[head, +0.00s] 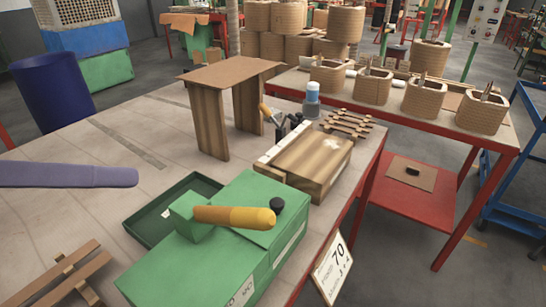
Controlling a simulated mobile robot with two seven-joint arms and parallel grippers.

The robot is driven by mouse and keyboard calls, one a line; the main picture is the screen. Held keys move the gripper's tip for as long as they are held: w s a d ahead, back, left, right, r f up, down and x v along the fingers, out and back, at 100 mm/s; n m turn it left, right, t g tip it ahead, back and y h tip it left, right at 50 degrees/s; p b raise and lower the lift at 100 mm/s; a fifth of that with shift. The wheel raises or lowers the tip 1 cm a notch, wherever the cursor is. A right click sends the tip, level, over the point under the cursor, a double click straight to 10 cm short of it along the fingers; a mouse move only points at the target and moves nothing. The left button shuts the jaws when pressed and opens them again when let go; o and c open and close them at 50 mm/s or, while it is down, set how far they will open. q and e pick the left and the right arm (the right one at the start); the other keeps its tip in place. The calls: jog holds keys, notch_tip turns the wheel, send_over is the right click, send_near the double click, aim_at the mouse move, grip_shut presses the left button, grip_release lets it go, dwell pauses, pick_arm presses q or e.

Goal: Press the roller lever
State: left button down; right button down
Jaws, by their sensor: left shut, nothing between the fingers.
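A green metal box (225,262) stands at the front of the light workbench. A thick yellow-orange roller (236,217) with a rounded end lies across its top, beside a small raised green block (187,212). I take this to be the roller lever; its pivot is hidden. My left gripper (130,177) comes in from the left edge as a slim purple-grey shape. It is shut and empty, to the left of the roller and apart from it in the picture. My right gripper is not in view.
A black knob (277,204) sits by the roller. A dark green tray (165,213) lies behind the box. A wooden block (312,165), a wooden stand (212,122) and wooden slats (62,275) are on the bench. Bare bench lies around my left gripper.

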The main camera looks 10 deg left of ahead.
pick_arm(q)
jog(key=shift+w+d, duration=0.1)
send_over(222, 216)
jog(key=s, duration=0.2)
notch_tip(222, 216, down, 5)
jog(key=f, duration=0.1)
jog(key=d+f, duration=0.1)
jog(key=f, duration=0.1)
jog(key=shift+d+f, duration=0.2)
jog(key=shift+d, duration=0.15)
jog(key=shift+s+f, duration=0.1)
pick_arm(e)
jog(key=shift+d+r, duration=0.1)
